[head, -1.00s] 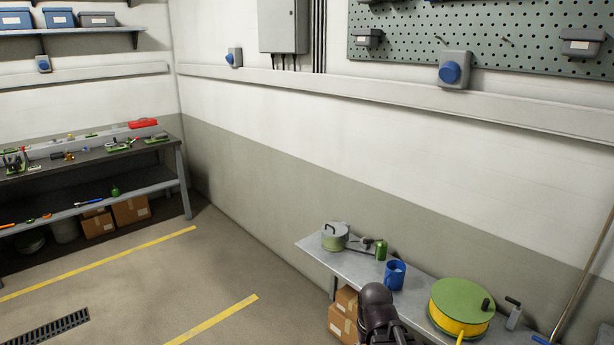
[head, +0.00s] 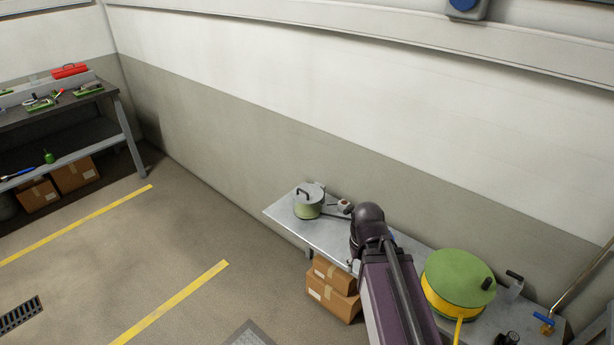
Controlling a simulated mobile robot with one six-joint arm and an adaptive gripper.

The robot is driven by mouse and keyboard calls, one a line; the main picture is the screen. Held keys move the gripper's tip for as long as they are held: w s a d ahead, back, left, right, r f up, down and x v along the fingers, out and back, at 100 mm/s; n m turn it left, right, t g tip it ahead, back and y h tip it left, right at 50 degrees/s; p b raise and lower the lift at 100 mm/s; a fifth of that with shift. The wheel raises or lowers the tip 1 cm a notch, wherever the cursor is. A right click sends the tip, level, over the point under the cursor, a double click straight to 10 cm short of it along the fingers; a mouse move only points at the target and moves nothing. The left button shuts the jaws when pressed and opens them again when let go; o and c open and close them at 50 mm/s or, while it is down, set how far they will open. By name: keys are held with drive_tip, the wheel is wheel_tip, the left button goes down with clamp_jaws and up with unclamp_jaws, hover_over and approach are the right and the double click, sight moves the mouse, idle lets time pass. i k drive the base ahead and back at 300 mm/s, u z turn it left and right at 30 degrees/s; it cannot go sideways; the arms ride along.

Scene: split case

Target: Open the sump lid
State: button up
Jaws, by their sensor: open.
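A grey plate (head: 250,335) with a lighter rim lies on the floor at the bottom edge of the head view. Only its far corner shows, so I cannot tell for sure whether it is the sump lid or whether it is shut. My gripper does not show. Only a dark part of my own arm is in view, reaching up from the bottom edge in front of the bench.
Cardboard boxes (head: 334,302) stand below. A floor grate (head: 20,315) lies at left. Floor between is clear.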

sight(308, 194)
drive_tip(key=z, duration=0.1)
drive_tip(key=i, duration=0.85)
drive_tip(key=z, duration=0.1)
